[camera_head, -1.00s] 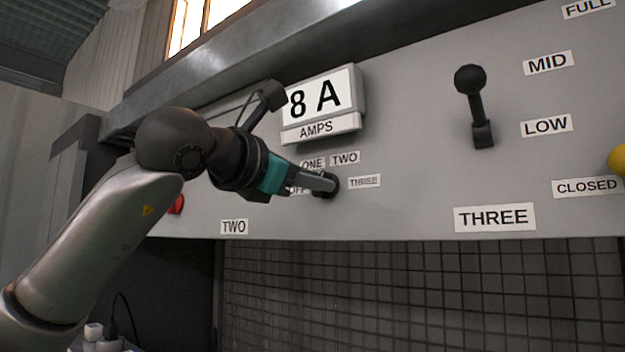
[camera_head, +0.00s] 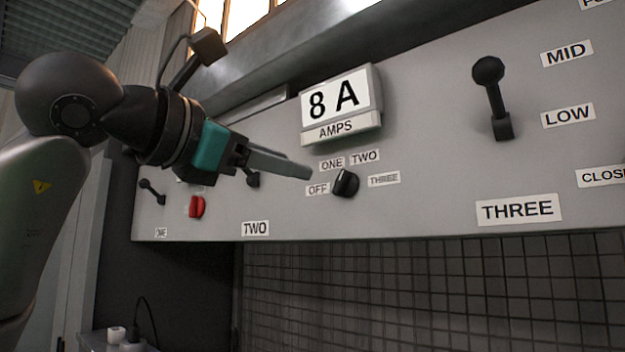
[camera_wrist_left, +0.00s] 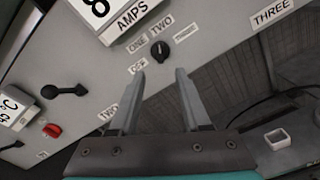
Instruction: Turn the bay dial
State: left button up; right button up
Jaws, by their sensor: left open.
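The black bay dial (camera_head: 345,183) sits on the grey panel among the labels OFF, ONE, TWO and THREE. It also shows in the left wrist view (camera_wrist_left: 160,50), just ahead of the fingertips, with a small light mark on it. I cannot tell for sure which label it points to. My left gripper (camera_head: 308,172) is to the left of the dial and clear of it. In the left wrist view its two fingers (camera_wrist_left: 160,75) are apart with nothing between them. An AMPS display (camera_head: 338,98) above the dial reads 8 A. My right gripper is not in view.
A black lever (camera_head: 493,98) stands out right of the display, beside MID and LOW labels. A red knob (camera_head: 197,207) and a smaller black lever (camera_head: 152,192) are at the left. Dark mesh (camera_head: 420,290) lies below the panel.

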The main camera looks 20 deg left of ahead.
pick_arm(q)
jog(key=shift+v, duration=2.25)
